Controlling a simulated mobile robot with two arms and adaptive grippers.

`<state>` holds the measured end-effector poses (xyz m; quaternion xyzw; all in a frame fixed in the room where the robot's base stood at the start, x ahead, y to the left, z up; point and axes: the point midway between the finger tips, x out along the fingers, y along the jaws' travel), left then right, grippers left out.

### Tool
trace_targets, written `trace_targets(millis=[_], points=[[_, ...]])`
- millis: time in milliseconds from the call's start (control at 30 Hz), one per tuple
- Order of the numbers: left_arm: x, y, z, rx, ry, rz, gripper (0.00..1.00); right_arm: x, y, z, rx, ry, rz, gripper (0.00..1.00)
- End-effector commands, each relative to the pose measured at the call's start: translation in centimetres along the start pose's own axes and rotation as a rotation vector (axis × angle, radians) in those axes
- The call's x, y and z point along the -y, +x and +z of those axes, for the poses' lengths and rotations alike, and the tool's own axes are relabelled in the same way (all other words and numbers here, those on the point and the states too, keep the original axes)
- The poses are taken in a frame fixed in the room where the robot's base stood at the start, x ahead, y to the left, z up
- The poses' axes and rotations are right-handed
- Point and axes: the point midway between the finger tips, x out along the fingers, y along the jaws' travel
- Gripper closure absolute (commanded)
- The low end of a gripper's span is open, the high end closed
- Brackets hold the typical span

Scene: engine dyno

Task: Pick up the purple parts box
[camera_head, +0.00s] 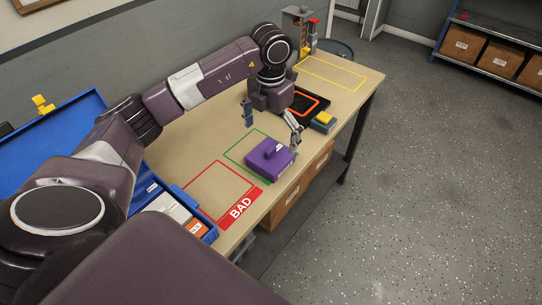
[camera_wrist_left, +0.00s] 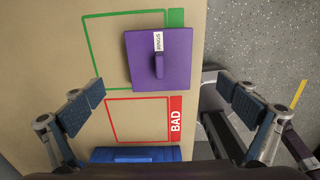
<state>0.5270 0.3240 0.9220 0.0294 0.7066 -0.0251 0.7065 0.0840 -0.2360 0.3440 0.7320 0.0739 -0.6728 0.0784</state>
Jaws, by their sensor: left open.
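The purple parts box (camera_head: 268,160) sits on the wooden workbench (camera_head: 203,176), over part of the green outlined zone (camera_head: 232,151). It has a raised handle on its lid and a small white label. In the left wrist view the purple box (camera_wrist_left: 173,70) lies ahead of the fingers, with its handle pointing toward the camera side. My left gripper (camera_head: 270,127) is open and empty above the bench near the box, its fingers apart from it. In the left wrist view its two fingers (camera_wrist_left: 163,110) stand wide at either side. My right gripper is not in view.
A red outlined zone with a "BAD" label (camera_head: 240,207) is nearer me. A blue bin (camera_head: 190,207) with small boxes is at the left. A black tray (camera_head: 303,106), a yellow-topped block (camera_head: 323,121) and a yellow outlined zone (camera_head: 331,72) lie farther along. Cardboard boxes are under the bench.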

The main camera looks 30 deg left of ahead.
Motion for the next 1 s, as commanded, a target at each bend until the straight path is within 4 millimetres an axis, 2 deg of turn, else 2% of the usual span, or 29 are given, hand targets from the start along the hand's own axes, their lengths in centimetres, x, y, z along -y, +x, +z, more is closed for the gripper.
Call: trace_targets(millis=[267, 400, 700, 1000], points=[[0.0, 3.6, 0.1, -0.005, 0.0, -0.005, 0.0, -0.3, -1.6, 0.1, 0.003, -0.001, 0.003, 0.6], [0.0, 5.5, 0.1, -0.002, 0.0, -0.005, 0.0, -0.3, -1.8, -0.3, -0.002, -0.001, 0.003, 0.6], [0.0, 6.1, 0.2, 0.001, 0.002, -0.005, 0.0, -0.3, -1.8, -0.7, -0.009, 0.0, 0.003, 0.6], [0.0, 6.1, 0.2, 0.001, 0.001, -0.005, 0.32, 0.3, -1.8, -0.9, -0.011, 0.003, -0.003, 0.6]])
